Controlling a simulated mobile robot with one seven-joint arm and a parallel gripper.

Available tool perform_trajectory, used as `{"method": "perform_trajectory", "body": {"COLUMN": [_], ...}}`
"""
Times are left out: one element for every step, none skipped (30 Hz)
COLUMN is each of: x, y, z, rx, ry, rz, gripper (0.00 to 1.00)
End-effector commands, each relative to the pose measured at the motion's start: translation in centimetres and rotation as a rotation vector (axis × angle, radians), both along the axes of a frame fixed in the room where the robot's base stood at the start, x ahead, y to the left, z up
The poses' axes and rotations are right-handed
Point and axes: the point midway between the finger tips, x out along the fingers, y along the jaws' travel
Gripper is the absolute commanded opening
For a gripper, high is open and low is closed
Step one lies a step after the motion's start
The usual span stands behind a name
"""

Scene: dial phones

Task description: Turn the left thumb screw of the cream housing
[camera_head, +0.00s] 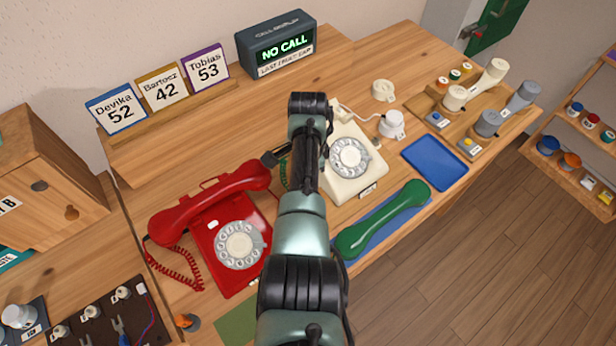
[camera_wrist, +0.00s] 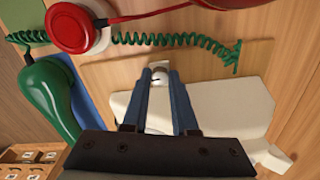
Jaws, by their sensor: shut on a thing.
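The cream housing (camera_head: 355,181) is a cream dial phone on the wooden table, right of my arm in the head view. Its far left part is hidden behind my arm. In the wrist view its pale side (camera_wrist: 235,108) lies below and right of the fingers. My gripper (camera_wrist: 161,76) points at the housing's edge, its two blue-grey fingers closed on a small pale thumb screw (camera_wrist: 160,77). The head view does not show the fingertips clearly.
A red phone (camera_head: 238,240) stands left of my arm. A green handset (camera_head: 385,220) lies in front of the housing. A green coiled cord (camera_wrist: 180,40) runs close past the fingertips. A blue tray (camera_head: 435,162) lies right. The display box (camera_head: 278,48) reads NO CALL.

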Motion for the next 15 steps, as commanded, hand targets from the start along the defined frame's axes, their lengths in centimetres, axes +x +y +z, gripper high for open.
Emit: {"method": "perform_trajectory", "body": {"x": [0.07, 0.08, 0.08, 0.08, 0.08, 0.08, 0.08, 0.08, 0.08, 0.08, 0.08, 0.08, 0.08, 0.08, 0.08], "y": [-0.01, -0.02, -0.02, -0.02, -0.02, -0.02, -0.02, -0.02, -0.02, -0.02, -0.02, -0.02, -0.02, -0.02, -0.02], "z": [0.09, 0.09, 0.09, 0.09, 0.09, 0.1, 0.1, 0.1, 0.1, 0.1, 0.1, 0.1, 0.1, 0.1, 0.1], "rx": [0.0, 0.0, 0.0, 0.0, 0.0, 0.0, 0.0, 0.0, 0.0, 0.0, 0.0, 0.0, 0.0, 0.0, -0.001], "ry": [-0.002, -0.002, -0.002, -0.002, -0.002, -0.002, -0.002, -0.002, -0.002, -0.002, -0.002, -0.002, -0.002, -0.002, -0.003], "rz": [-0.01, -0.015, -0.02, -0.023, -0.026, -0.028, -0.029, -0.03, -0.031, -0.031, -0.031, -0.031, -0.03, -0.03, -0.03], "gripper": [0.0, 0.0, 0.0, 0.0, 0.0, 0.0, 0.0, 0.0, 0.0, 0.0, 0.0, 0.0, 0.0, 0.0, 0.0]}}
